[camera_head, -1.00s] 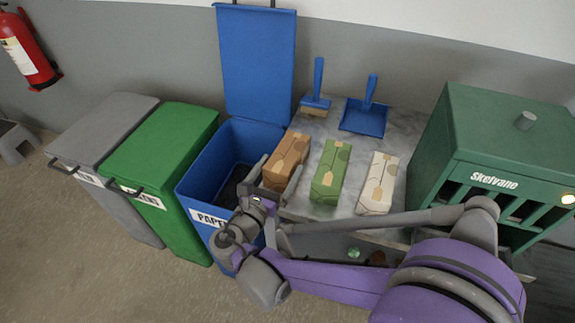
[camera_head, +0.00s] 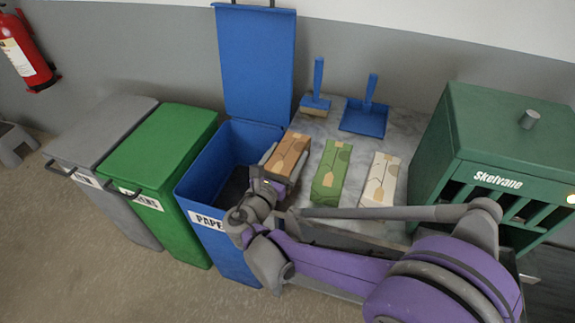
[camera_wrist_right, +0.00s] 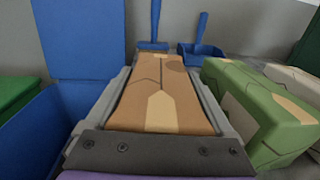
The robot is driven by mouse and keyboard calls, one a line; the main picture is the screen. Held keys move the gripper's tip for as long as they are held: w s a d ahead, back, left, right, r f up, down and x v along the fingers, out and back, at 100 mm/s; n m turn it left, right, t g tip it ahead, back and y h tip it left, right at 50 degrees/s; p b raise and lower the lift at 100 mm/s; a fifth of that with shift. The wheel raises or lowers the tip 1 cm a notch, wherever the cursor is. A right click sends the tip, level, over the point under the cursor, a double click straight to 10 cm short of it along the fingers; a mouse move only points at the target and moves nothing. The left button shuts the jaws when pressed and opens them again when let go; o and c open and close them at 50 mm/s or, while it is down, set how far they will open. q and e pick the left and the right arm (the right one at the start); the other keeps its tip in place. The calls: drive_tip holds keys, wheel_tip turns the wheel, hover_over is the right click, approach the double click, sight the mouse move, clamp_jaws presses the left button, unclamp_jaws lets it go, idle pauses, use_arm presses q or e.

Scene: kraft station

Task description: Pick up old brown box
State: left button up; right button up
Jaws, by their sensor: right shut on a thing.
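The brown box (camera_head: 289,150) lies at the left edge of the marble-look table, beside the open blue bin. My right gripper (camera_head: 283,164) is shut on it, with one finger along each long side. In the right wrist view the brown box (camera_wrist_right: 160,92) fills the space between the two grey fingers (camera_wrist_right: 162,100). I cannot tell whether it is lifted off the table. My left gripper is not in view.
A green box (camera_head: 330,172) and a cream box (camera_head: 380,180) lie to the right. A blue brush (camera_head: 316,95) and dustpan (camera_head: 364,118) lie behind. The open blue bin (camera_head: 215,190) stands left, the green machine (camera_head: 500,130) right.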

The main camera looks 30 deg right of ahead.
drive_tip(key=shift+c, duration=1.1)
